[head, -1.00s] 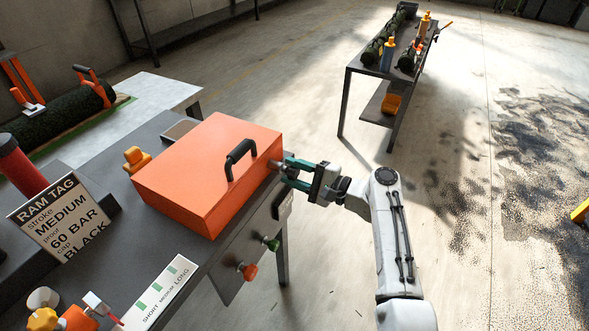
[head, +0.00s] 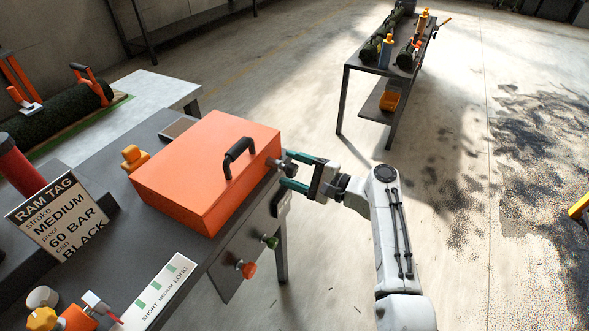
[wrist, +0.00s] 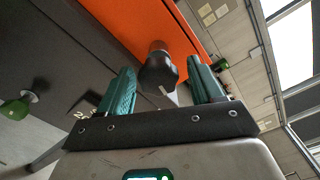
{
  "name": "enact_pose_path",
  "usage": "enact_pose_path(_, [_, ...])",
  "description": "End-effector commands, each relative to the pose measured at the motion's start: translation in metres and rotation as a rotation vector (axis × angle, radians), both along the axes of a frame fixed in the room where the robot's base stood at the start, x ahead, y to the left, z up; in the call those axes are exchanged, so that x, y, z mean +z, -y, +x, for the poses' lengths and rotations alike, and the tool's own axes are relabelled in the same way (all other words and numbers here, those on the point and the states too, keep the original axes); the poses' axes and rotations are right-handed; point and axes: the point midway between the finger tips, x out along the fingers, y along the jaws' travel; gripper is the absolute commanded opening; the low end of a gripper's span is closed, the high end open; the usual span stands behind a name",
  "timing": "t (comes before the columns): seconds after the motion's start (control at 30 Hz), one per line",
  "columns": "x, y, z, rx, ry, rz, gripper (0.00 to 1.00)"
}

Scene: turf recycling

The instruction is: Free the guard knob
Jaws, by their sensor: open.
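The orange guard (head: 205,165) is a closed box-like cover with a black handle (head: 238,155) on top. The guard knob (head: 273,164) sticks out of its right side, low near the bench edge. In the wrist view the knob (wrist: 158,75) is dark and rounded, on a grey stem against the orange wall (wrist: 145,25). My gripper (head: 286,169) is open beside the knob, with its green fingers spread. In the wrist view my gripper (wrist: 160,88) has one finger on each side of the knob, with gaps visible between.
A green knob (head: 270,242) and a red knob (head: 246,269) project from the bench front below.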

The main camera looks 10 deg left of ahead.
Motion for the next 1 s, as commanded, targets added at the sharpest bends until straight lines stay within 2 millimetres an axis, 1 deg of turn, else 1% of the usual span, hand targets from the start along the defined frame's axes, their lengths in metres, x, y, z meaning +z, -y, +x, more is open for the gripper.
enact_pose_path(0.17, [0.000, 0.003, -0.002, 0.001, 0.000, 0.000, 0.65])
enact_pose_path(0.27, [0.000, 0.014, -0.005, 0.000, 0.000, 0.000, 0.65])
enact_pose_path(0.5, [-0.001, 0.057, -0.021, -0.003, 0.000, -0.001, 0.65])
enact_pose_path(0.7, [-0.001, 0.088, -0.031, -0.003, 0.000, -0.001, 0.65])
enact_pose_path(0.83, [-0.001, 0.098, -0.035, -0.002, 0.000, 0.000, 0.65])
enact_pose_path(1.0, [-0.001, 0.102, -0.037, -0.001, -0.001, 0.000, 0.65])
